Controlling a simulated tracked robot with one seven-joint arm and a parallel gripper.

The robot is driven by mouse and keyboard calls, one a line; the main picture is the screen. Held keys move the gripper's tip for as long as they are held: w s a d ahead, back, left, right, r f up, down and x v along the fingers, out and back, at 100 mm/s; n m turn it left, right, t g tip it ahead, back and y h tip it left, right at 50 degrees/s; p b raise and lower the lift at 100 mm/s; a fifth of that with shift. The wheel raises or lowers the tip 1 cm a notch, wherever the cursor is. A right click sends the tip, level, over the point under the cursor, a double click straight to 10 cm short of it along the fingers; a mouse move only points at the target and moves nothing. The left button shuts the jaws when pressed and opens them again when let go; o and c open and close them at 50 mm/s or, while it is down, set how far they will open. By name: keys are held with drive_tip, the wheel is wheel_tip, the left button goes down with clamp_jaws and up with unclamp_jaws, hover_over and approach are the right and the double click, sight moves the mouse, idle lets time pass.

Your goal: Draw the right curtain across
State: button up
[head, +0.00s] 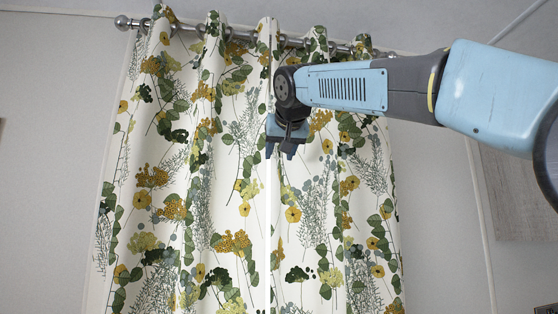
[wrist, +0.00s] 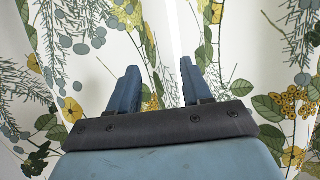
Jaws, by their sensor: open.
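The right curtain (head: 345,215) is white with yellow flowers and green leaves. It hangs from the rod to the right of a pale vertical line near the middle. The matching left curtain (head: 185,210) hangs on the other side, and their inner edges appear to meet or nearly meet there. My gripper (head: 283,152) is at that line, in front of the upper part of the right curtain's inner edge. In the wrist view my gripper (wrist: 158,70) has its two fingers apart, with the pale line between them. Nothing shows held; whether the fingers touch cloth I cannot tell.
A metal curtain rod (head: 240,36) with a round end knob (head: 122,22) runs along the top. My arm reaches in from the right, hiding part of the right curtain's top. A greyish panel (head: 520,190) is on the right wall. The space below my gripper is clear.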

drive_tip(key=v, duration=0.9)
drive_tip(key=shift+s, duration=0.3)
drive_tip(key=shift+d+r, duration=0.1)
drive_tip(key=d+f+g+h, duration=0.2)
drive_tip(key=d+f, duration=0.8)
drive_tip(key=f, duration=0.5)
drive_tip(key=s+d+f+m+g, duration=0.1)
drive_tip(key=s+d+f, duration=0.4)
drive_tip(key=f, duration=0.7)
drive_tip(key=s+d+f+m+g+h, duration=0.1)
drive_tip(key=s+d+f, duration=0.5)
drive_tip(key=f, duration=0.6)
drive_tip(key=s+d+f+m+g, duration=0.1)
drive_tip(key=s+d+f+g, duration=0.2)
drive_tip(key=f, duration=1)
drive_tip(key=s+d, duration=0.2)
drive_tip(key=s, duration=0.1)
drive_tip(key=shift+s+d+h, duration=0.15)
drive_tip(key=shift+d+h, duration=0.05)
drive_tip(key=shift+h, duration=0.2)
